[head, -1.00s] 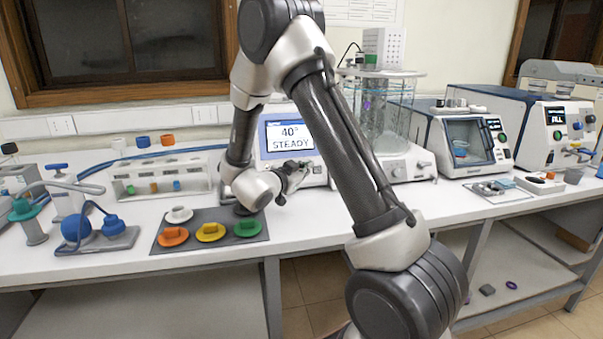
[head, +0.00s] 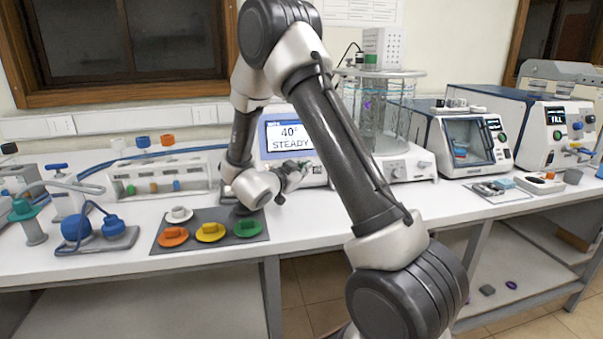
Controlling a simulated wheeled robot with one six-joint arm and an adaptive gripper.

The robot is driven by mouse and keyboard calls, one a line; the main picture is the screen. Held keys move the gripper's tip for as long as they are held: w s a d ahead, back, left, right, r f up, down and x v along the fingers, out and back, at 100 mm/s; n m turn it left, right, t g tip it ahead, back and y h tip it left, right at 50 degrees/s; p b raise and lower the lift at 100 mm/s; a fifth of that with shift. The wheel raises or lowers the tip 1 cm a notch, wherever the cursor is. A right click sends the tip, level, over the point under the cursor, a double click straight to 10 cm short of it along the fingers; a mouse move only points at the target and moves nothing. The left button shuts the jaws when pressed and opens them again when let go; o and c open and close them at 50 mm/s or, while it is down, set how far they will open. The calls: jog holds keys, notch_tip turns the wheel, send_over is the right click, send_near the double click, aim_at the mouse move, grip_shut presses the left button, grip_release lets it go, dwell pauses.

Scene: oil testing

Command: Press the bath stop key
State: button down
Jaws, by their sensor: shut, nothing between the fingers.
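The bath controller (head: 290,137) stands at the back middle of the bench, its blue-edged screen reading "40° STEADY". The glass bath (head: 385,110) with its grey-white base (head: 410,165) stands to its right, partly behind my arm. My gripper (head: 294,180) is shut and empty, in front of the controller's lower panel. I cannot tell whether its fingertips touch the panel. The gripper hides part of that panel, and the stop key cannot be made out.
A dark mat (head: 208,238) with coloured caps lies left of my gripper. A white tube rack (head: 160,178) stands behind it. A blue pump-like device (head: 90,230) is at the left. A white-fronted instrument (head: 470,140) stands right of the bath.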

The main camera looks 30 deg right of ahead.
jog(key=shift+w, duration=0.1)
dwell(0.7)
jog(key=shift+w+d+f, duration=0.1)
jog(key=shift+w+f, duration=0.05)
jog(key=shift+w, duration=0.15)
jog(key=shift+w+d+f, duration=0.1)
jog(key=shift+w+f, duration=0.05)
jog(key=shift+w, duration=0.2)
dwell(0.6)
jog(key=shift+s, duration=0.15)
dwell(0.3)
jog(key=shift+s+a+r, duration=0.2)
jog(key=shift+s+r, duration=0.15)
jog(key=shift+s, duration=0.25)
jog(key=shift+s+a+r, duration=0.2)
jog(key=shift+s+r, duration=0.1)
jog(key=shift+s, duration=0.45)
jog(key=shift+s+a+r, duration=0.25)
jog(key=shift+s+r, duration=0.05)
jog(key=shift+s, duration=0.45)
jog(key=shift+s+a+r, duration=0.2)
jog(key=shift+s+r, duration=0.1)
jog(key=shift+s, duration=0.45)
